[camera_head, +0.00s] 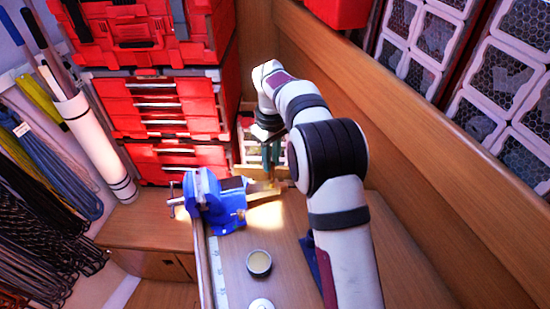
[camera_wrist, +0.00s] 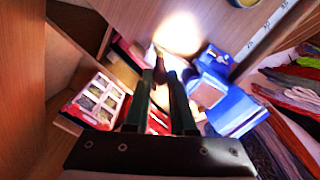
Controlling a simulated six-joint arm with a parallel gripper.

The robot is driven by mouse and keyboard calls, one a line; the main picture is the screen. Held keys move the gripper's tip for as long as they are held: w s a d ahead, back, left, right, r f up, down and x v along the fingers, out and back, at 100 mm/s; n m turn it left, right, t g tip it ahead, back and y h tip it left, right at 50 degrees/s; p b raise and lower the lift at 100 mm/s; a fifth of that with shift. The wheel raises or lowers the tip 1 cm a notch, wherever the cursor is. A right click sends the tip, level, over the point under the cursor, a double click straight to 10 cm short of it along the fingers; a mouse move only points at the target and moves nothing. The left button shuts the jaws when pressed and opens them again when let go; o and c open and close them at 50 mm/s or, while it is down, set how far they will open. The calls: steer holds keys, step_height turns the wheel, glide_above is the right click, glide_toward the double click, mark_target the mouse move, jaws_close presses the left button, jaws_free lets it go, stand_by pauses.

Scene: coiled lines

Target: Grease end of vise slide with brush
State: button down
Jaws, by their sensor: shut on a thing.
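The blue vise (camera_head: 216,200) is at the left edge of the wooden bench, with its slide (camera_head: 264,190) reaching to the right. The vise also shows at right in the wrist view (camera_wrist: 232,105). My gripper (camera_head: 271,160) is above the slide's right end, pointing down. In the wrist view my gripper's two dark green fingers (camera_wrist: 165,82) are shut on a thin brown brush (camera_wrist: 159,66). The brush tip is close to the slide's end; I cannot tell whether they touch. A round tin with pale contents (camera_head: 259,262) stands on the bench in front of the vise.
A white round object (camera_head: 261,303) lies at the bench's front. Red toolboxes (camera_head: 160,110) stack behind the vise. A wooden wall (camera_head: 420,130) runs along the right. Coiled lines (camera_head: 45,190) hang at left. Bare bench (camera_head: 285,240) lies right of the tin.

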steer(key=shift+s+a, duration=0.1)
steer(key=shift+a, duration=0.15)
steer(key=shift+s+a, duration=0.2)
steer(key=shift+a, duration=0.4)
steer(key=shift+s+a, duration=0.1)
steer(key=shift+a, duration=0.1)
steer(key=shift+d, duration=0.1)
steer(key=shift+w+d, duration=0.25)
steer(key=shift+d, duration=0.35)
steer(key=shift+d, duration=0.1)
steer(key=shift+w+d, duration=0.25)
steer(key=shift+d, duration=0.3)
steer(key=shift+d, duration=0.1)
